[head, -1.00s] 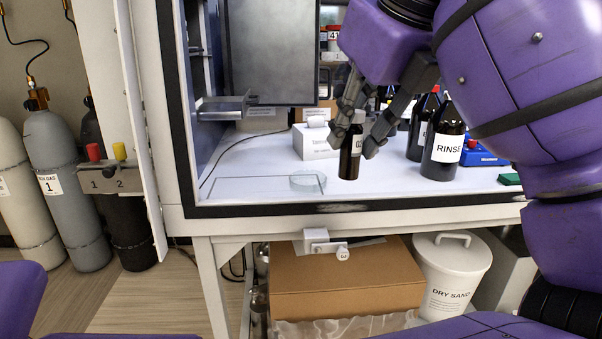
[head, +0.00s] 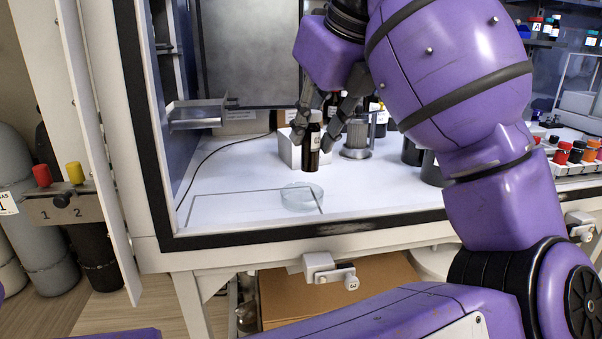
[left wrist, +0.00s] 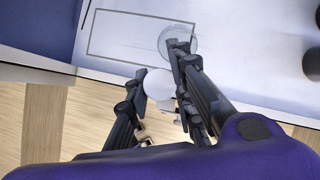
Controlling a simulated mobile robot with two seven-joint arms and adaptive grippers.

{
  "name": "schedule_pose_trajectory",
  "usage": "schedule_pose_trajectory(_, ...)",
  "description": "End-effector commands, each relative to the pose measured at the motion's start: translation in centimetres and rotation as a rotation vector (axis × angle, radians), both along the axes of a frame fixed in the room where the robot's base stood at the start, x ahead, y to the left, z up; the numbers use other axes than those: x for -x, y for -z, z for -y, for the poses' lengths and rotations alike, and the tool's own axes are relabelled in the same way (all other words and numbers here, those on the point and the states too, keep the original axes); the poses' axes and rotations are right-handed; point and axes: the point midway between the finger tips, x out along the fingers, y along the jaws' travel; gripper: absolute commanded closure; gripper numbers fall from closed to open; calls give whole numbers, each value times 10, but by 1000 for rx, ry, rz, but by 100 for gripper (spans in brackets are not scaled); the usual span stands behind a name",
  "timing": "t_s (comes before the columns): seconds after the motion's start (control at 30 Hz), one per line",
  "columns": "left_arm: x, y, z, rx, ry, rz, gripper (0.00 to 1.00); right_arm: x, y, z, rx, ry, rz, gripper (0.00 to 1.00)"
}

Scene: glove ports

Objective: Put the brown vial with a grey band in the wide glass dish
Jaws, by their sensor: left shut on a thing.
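My left gripper (head: 320,130) is shut on the brown vial (head: 312,150), which hangs upright between its fingers with a pale cap on top. In the head view the vial shows just above and behind the wide glass dish (head: 302,196). The clear, shallow dish sits on the white floor of the cabinet, near its front edge. In the left wrist view, the vial's pale round cap (left wrist: 159,84) shows between the fingers, and the dish (left wrist: 178,42) lies beyond them, partly behind a fingertip. The grey band is too small to make out. My right gripper is not in view.
A thin rectangular outline (head: 250,207) marks the floor left of the dish. A white box (head: 288,150) and a grey metal cylinder (head: 356,139) stand behind. Dark bottles (head: 411,150) stand to the right, partly hidden by my arm. The cabinet's front sill (head: 300,228) runs below the dish.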

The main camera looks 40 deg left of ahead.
Motion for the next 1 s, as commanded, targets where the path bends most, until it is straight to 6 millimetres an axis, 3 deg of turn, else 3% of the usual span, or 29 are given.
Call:
schedule_pose_trajectory(0.13, -25, 17, -28, 0, -2, -4, 96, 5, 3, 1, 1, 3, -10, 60)
schedule_pose_trajectory(0.3, -42, 46, -46, 0, -1, -3, 96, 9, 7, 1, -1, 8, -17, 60)
schedule_pose_trajectory(0.6, -53, 64, -57, 0, 0, -1, 96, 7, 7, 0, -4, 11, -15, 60)
schedule_pose_trajectory(0.9, -61, 107, -66, 0, 0, -1, 96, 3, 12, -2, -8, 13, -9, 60)
schedule_pose_trajectory(1.0, -61, 108, -66, -1, 0, 1, 96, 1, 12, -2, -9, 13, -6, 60)
